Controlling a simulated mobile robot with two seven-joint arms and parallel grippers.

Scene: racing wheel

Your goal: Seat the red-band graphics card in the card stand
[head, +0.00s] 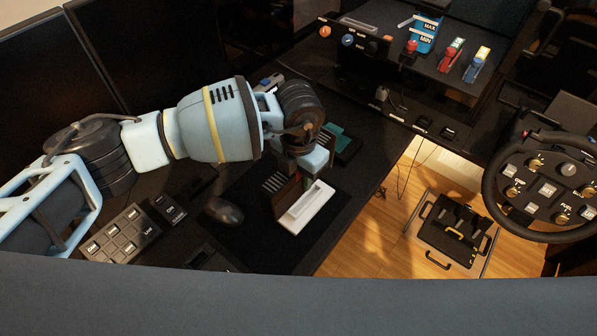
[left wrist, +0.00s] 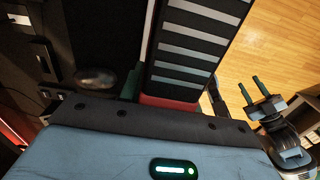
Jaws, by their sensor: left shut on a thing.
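My left gripper (head: 305,160) reaches over the desk from the left, pointing down. It is shut on the red-band graphics card (left wrist: 185,60), a black block with grey stripes and a red band at the gripper end. The card is between the two fingers in the left wrist view. In the head view the gripper hides most of the card. A pale slotted block (head: 305,205), seemingly the card stand, is right below the gripper; I cannot tell whether the card touches it. My right gripper (left wrist: 270,95) shows at the right of the left wrist view, its fingers apart.
A mouse (head: 223,211) and a button box (head: 122,234) lie left of the gripper. A teal-and-black object (head: 342,145) lies just behind it. A steering wheel (head: 552,187) is at the right. The wooden floor (head: 390,235) begins beyond the desk's right edge.

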